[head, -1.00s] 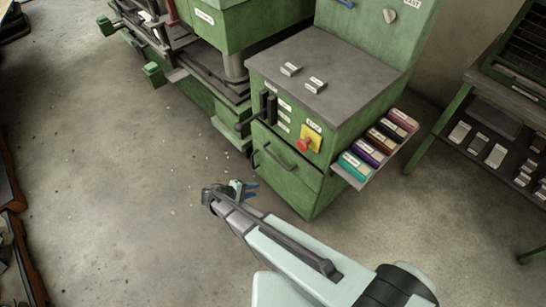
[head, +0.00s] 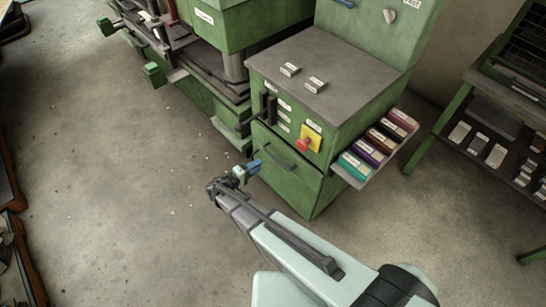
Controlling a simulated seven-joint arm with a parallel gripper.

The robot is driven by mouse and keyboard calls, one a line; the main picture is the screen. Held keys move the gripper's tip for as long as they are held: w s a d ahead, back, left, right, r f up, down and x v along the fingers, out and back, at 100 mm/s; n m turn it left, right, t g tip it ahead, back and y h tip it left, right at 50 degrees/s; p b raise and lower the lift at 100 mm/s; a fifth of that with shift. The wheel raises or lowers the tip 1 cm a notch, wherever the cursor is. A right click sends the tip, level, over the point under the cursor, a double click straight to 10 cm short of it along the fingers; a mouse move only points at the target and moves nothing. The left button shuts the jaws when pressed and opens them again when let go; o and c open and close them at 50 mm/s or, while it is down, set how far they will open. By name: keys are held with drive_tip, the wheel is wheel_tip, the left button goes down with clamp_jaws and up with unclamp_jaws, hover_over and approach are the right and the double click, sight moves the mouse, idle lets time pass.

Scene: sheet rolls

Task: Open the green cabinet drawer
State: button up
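The green cabinet (head: 330,170) stands right of centre in the head view, with a grey top. Its drawer (head: 289,183) is on the lower front and looks closed. A dark bar handle (head: 278,155) runs across the upper part of the drawer front. My gripper (head: 254,167) is in front of the drawer's left side, with its blue fingertips close to the left end of the handle. I cannot tell whether they touch the handle. The gap between the fingers is too small to make out.
A yellow plate with a red knob (head: 305,145) sits above the drawer. A side shelf holds several coloured boxes (head: 366,151) to the right. A green machine (head: 205,95) stands left of the cabinet. The floor (head: 120,200) in front is clear.

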sight(273, 156)
drive_tip(key=x, duration=1)
drive_tip(key=shift+w+d, duration=0.2)
drive_tip(key=shift+c, duration=0.3)
clamp_jaws()
